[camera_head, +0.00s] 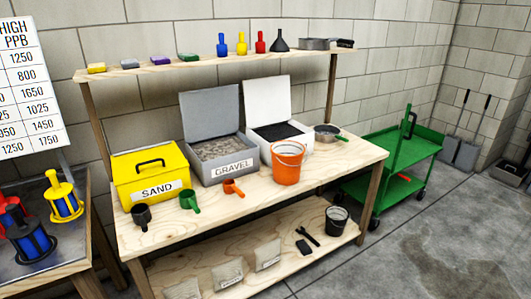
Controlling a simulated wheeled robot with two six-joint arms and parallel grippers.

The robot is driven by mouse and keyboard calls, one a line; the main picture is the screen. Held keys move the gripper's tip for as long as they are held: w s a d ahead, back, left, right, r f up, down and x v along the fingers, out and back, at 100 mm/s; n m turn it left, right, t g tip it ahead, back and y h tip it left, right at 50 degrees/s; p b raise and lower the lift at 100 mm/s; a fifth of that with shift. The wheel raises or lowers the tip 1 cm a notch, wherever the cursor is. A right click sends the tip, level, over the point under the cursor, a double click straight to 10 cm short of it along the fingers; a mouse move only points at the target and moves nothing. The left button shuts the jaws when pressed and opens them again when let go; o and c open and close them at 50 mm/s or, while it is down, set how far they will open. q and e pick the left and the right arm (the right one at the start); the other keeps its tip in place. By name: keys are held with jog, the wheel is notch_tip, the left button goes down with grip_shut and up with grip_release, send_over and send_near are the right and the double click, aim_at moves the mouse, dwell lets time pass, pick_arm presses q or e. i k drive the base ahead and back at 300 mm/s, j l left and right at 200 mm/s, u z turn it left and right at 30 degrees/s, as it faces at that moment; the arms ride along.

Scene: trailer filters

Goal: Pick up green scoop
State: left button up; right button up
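The green scoop (189,201) sits on the wooden workbench top (290,190), near its front edge. It stands between a black scoop (141,216) on its left and an orange scoop (233,188) on its right, apart from both. A yellow box labelled SAND (150,172) is just behind it. Neither of my grippers shows in the head view.
Behind stand an open GRAVEL box (222,166), another open box with dark contents (281,134), an orange bucket (287,165) and a pan (326,132). An upper shelf (150,67) holds funnels and small blocks. A green cart (395,155) stands right. Grey floor (440,215) is open there.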

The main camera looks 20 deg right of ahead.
aim_at(188, 198)
jog(key=i+u, duration=0.2)
jog(key=i, duration=0.7)
